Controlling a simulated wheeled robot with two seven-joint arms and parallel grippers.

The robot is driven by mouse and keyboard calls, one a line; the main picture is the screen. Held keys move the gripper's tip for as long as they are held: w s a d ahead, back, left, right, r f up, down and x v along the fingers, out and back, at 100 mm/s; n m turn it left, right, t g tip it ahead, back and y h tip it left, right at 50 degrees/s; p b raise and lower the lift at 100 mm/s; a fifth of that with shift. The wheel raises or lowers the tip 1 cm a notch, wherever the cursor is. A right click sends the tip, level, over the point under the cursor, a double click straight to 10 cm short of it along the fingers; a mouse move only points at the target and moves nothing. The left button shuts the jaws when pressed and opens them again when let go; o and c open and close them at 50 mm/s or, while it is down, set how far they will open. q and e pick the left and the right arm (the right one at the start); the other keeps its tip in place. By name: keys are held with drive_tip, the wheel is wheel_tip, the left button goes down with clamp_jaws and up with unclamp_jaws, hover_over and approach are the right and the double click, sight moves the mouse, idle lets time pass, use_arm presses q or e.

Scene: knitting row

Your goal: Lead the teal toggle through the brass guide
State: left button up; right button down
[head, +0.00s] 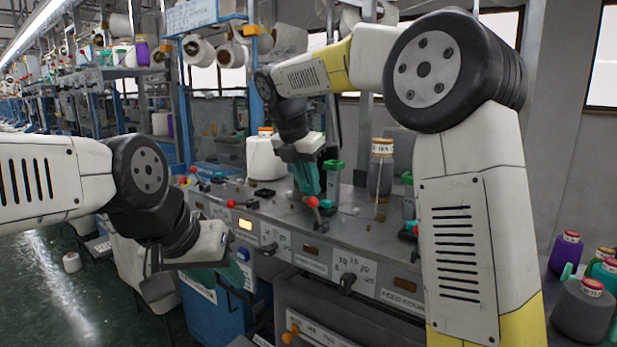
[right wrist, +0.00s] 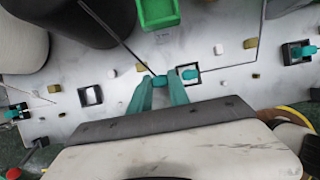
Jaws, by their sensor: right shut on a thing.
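My right gripper (right wrist: 161,79) has teal fingers pointing down at the grey worktop. They are shut on a small teal toggle (right wrist: 160,83) between their tips. A thin dark thread comes to it from the upper left. Several small brass blocks sit on the worktop; one possible brass guide (right wrist: 140,68) is just left of the fingertips. I cannot tell which block is the guide. In the head view, my right gripper (head: 307,192) is low over the worktop, with the toggle too small to make out. My left gripper (head: 215,275) hangs at the worktop's front left; its jaw state is unclear.
A black square holder (right wrist: 187,72) with teal in it lies beside the fingertips. Another black square (right wrist: 91,95) is at left. Another teal piece (right wrist: 302,52) sits at far right. A green block (right wrist: 158,12) and large cones stand behind. Yarn cones (head: 586,305) stand at right.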

drive_tip(key=shift+f, duration=1.1)
drive_tip(key=shift+w+a, duration=0.9)
drive_tip(key=shift+a, duration=0.3)
drive_tip(key=shift+w+a, duration=0.75)
drive_tip(key=shift+a, duration=0.3)
